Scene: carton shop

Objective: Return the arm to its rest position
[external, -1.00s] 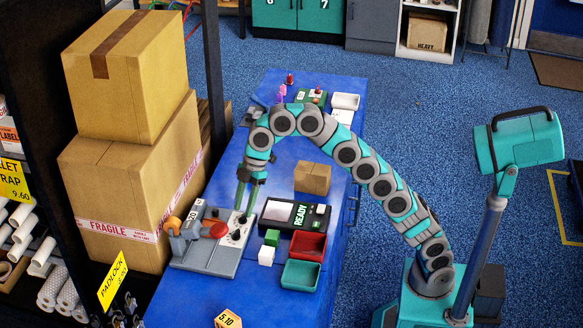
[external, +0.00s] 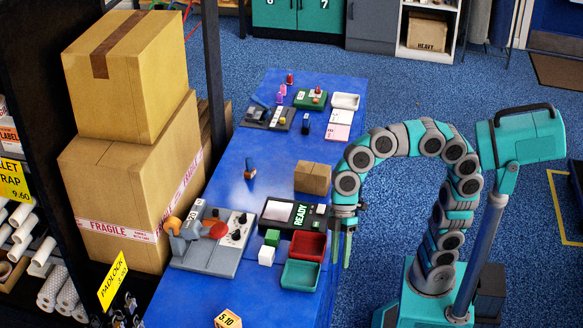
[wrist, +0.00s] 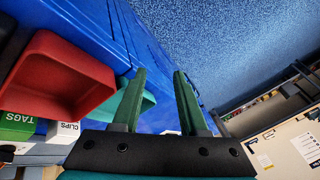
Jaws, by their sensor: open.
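My gripper (external: 343,250) is in the external view at the right edge of the blue table (external: 220,290), pointing down beside the red tray (external: 311,242) and the teal tray (external: 300,275). Its green fingers are apart with nothing between them, as the wrist view (wrist: 156,95) also shows. My arm bends in a high arch back to its base at the right. In the wrist view the red tray (wrist: 60,80) is to the left of the fingers, and part of the teal tray (wrist: 147,104) shows behind the left finger.
A small carton (external: 312,178) stands on the table near my arm's front bend. A READY device (external: 295,214), a green box (external: 272,237) and a white box (external: 266,256) stand left of the trays. Blue floor (external: 420,90) is open right of the table.

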